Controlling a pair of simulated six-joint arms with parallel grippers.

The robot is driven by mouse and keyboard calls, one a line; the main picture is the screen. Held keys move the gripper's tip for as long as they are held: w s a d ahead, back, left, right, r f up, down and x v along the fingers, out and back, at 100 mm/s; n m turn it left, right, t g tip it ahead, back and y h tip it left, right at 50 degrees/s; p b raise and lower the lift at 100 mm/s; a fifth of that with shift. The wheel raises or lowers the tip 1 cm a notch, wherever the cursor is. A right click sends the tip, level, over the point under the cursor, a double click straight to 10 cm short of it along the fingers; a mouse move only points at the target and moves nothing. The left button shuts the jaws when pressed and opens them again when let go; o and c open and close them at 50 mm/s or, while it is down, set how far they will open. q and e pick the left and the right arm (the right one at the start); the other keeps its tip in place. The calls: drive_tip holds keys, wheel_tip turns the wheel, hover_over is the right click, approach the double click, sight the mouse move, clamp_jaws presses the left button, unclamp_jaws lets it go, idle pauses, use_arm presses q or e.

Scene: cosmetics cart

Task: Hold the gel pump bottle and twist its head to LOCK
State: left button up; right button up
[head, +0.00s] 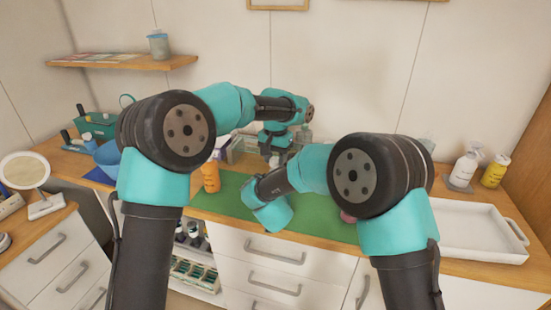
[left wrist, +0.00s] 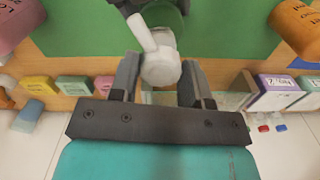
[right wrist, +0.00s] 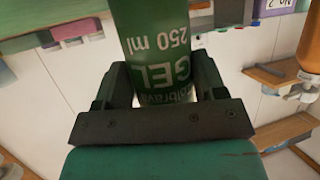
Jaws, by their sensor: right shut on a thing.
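The gel pump bottle is green with white "GEL 250 ml" print; its body (right wrist: 155,35) fills the middle of the right wrist view. My right gripper (right wrist: 160,65) is shut on this body, a finger on each side. The white pump head (left wrist: 160,66) shows in the left wrist view, its spout pointing up and to the left. My left gripper (left wrist: 160,75) is open, with its fingers on either side of the pump head. In the head view my left gripper (head: 276,140) points down above the counter. My right gripper and most of the bottle are hidden there behind my right arm.
A green mat (head: 318,216) covers the counter's middle. An orange bottle (head: 210,178) stands at its left. A white tray (head: 490,240), a white pump bottle (head: 465,168) and a yellow bottle (head: 495,171) are at right. A blue bowl (head: 107,157) and round mirror (head: 25,172) are at left.

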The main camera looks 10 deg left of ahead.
use_arm(q)
drive_tip(key=c, duration=0.5)
drive_tip(key=shift+o, duration=0.2)
drive_tip(key=shift+n, duration=0.3)
drive_tip(key=n, duration=0.6)
drive_tip(key=shift+n, duration=0.3)
drive_tip(key=n, duration=0.6)
drive_tip(key=shift+n, duration=0.3)
